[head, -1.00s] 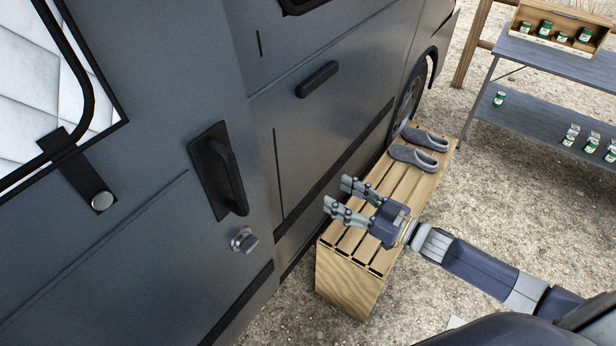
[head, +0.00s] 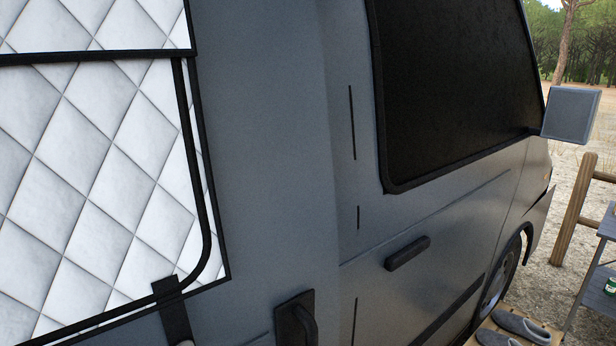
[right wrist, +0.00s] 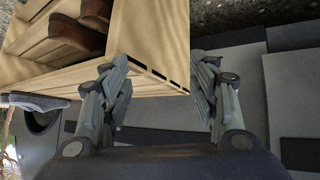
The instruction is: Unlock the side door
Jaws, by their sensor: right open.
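The grey side door (head: 265,200) fills the middle of the head view, with its black handle (head: 297,318) cut by the bottom edge. The small metal lock knob below that handle is outside the head view now, and I cannot make it out in the right wrist view. My right gripper (right wrist: 161,66) is open and empty in the right wrist view, its fingers spread in front of a wooden shoe rack (right wrist: 155,45). Grey panels of the van (right wrist: 240,70) show beyond the right finger. My left gripper is in neither view.
A quilted white window cover (head: 95,170) is at the left. The front door has a dark window (head: 455,85) and a black handle (head: 407,253). Grey slippers (head: 520,325) lie at the lower right, near a metal table (head: 603,260). Brown shoes (right wrist: 70,35) sit in the rack.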

